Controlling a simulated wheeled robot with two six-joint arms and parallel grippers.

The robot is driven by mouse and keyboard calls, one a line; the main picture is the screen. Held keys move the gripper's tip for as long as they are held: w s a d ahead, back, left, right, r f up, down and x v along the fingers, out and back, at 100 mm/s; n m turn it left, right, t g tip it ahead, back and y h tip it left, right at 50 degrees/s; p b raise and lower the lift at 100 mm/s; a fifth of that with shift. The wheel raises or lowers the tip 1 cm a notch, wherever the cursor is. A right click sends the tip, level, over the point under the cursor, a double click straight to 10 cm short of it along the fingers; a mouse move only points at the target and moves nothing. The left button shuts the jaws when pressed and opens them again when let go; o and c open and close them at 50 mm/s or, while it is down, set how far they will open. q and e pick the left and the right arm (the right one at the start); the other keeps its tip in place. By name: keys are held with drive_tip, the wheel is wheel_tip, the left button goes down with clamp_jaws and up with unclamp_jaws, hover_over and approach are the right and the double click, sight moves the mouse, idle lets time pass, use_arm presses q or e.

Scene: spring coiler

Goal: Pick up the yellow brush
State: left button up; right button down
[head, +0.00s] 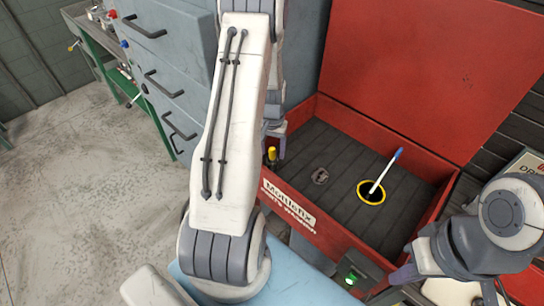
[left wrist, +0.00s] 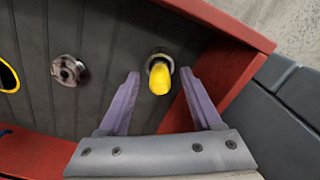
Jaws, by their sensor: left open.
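The yellow brush (left wrist: 160,78) shows in the left wrist view as a yellow handle end rising from a round grey fitting at the corner of the red washer. In the head view its yellow tip (head: 272,153) peeks out beside my left arm. My left gripper (left wrist: 164,85) is open, its two purple fingers on either side of the handle with gaps visible; in the head view it is mostly hidden by my arm. My right gripper (head: 405,275) is partly seen at the lower right; its jaw state is unclear.
The red washer (head: 430,222) has its lid (head: 410,70) raised at the back. A blue-tipped white stick (head: 386,170) stands in a yellow-rimmed hole (head: 371,198). A round drain (head: 320,176) lies nearby. A grey drawer cabinet (head: 170,60) stands left of the washer.

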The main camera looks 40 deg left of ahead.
use_arm(q)
clamp_jaws()
idle(0.3)
